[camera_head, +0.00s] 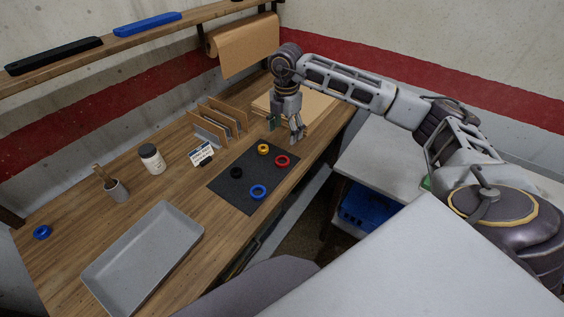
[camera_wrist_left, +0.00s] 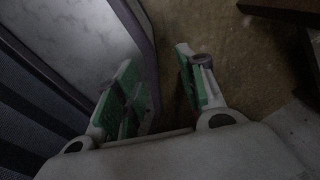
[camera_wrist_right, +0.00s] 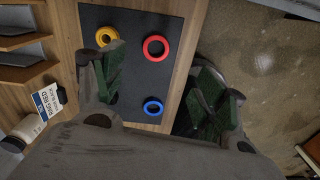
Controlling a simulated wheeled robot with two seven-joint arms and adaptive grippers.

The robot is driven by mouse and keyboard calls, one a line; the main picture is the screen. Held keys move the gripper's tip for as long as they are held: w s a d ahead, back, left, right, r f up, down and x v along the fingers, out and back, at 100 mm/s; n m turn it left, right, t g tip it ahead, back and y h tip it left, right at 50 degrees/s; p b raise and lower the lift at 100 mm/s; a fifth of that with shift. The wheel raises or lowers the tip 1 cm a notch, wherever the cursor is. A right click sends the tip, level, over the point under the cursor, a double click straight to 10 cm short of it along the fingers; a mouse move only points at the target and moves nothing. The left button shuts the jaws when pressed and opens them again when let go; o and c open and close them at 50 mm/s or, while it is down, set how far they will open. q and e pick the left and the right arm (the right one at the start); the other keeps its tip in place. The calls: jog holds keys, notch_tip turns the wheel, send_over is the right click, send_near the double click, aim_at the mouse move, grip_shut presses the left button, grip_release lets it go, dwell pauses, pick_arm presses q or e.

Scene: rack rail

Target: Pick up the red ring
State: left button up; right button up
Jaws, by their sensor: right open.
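The red ring (camera_head: 282,160) lies flat on a dark mat (camera_head: 228,188) on the wooden bench. It also shows in the right wrist view (camera_wrist_right: 156,47), ahead of and between the fingers. My right gripper (camera_head: 285,128) is open and empty above the bench, just beyond the mat's far end. In the right wrist view its green-padded fingers (camera_wrist_right: 160,95) are spread wide. My left gripper (camera_wrist_left: 160,85) shows only in the left wrist view, with its fingers apart and nothing between them, over a brown floor.
A yellow ring (camera_head: 263,149), a blue ring (camera_head: 258,192) and a black ring (camera_head: 236,172) lie on the mat. A sign (camera_head: 202,153), a jar (camera_head: 152,158), a cup (camera_head: 116,190) and a grey tray (camera_head: 143,262) stand to the left. Card dividers (camera_head: 222,122) stand behind.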

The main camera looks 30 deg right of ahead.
send_over(283, 160)
jog(key=f, duration=0.6)
jog(key=shift+s+d+f, duration=0.15)
jog(key=shift+d+f, duration=0.05)
jog(key=shift+d, duration=0.05)
jog(key=shift+f+p, duration=0.3)
jog(key=shift+f, duration=0.3)
pick_arm(q)
jog(key=shift+w+d+r, duration=0.35)
jog(key=shift+w+d, duration=0.05)
pick_arm(e)
jog(key=shift+f, duration=0.1)
jog(key=shift+a+f, duration=0.15)
jog(key=shift+f, duration=0.7)
jog(key=shift+w+a+f+p, duration=0.15)
jog(key=shift+f+p, duration=0.3)
jog(key=shift+f, duration=0.5)
jog(key=shift+w+f, duration=0.1)
jog(key=shift+f, duration=0.7)
pick_arm(q)
jog(key=shift+w+d+r, duration=0.1)
jog(key=shift+d+r, duration=0.15)
jog(key=shift+d, duration=0.25)
jog(key=shift+d+r, duration=0.25)
jog(key=shift+d, duration=0.25)
